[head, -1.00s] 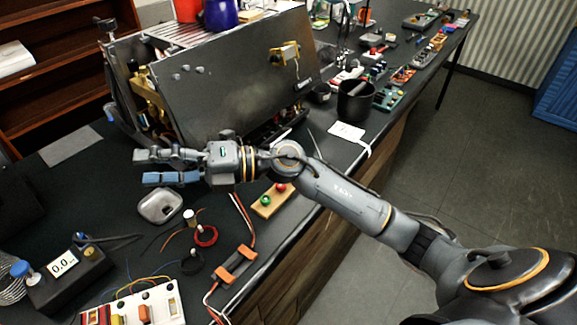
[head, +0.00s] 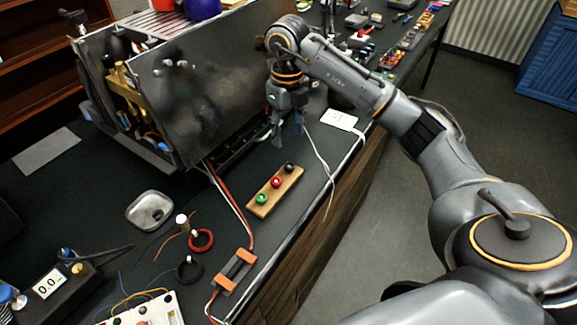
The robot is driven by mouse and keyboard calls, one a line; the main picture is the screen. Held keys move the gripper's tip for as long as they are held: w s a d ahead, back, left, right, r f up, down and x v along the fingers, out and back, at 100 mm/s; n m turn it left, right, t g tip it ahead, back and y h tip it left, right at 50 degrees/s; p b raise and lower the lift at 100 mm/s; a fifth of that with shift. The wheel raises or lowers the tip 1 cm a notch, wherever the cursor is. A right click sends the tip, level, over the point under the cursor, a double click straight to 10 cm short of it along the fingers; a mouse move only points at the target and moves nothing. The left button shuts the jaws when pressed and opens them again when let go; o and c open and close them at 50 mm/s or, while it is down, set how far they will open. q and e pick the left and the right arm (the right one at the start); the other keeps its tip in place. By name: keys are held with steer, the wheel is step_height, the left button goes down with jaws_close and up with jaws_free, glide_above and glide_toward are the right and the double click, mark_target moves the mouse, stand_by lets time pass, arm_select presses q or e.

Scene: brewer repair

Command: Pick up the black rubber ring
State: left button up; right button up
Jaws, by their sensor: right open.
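A black ring (head: 189,271) lies on the dark bench at the lower left, just below a similar red ring (head: 201,240). I cannot tell whether it is rubber or a wire loop. A metal dish (head: 140,222) left of the red ring holds something small and dark, too small to make out. My right gripper (head: 288,130) points down, open and empty, beside the brewer's front panel, up and to the right of the rings and apart from them. My left gripper is not in view.
The brewer (head: 210,90) with its dark panel stands at the back. A wooden strip with coloured buttons (head: 275,191) lies below my gripper. A white tag (head: 339,119), a meter (head: 48,284), loose wires and an orange-black part (head: 233,271) also lie on the bench.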

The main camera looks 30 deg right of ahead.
glide_above(289, 165)
step_height(289, 165, down, 4)
steer(key=shift+w+f+p, duration=0.1)
steer(key=shift+f+p, duration=0.15)
steer(key=shift+p, duration=0.15)
steer(key=f+p, duration=0.2)
steer(key=f, duration=0.3)
steer(key=shift+s+p, duration=0.2)
steer(key=shift+p, duration=0.1)
steer(key=shift+f, duration=0.2)
steer(key=c, duration=0.8)
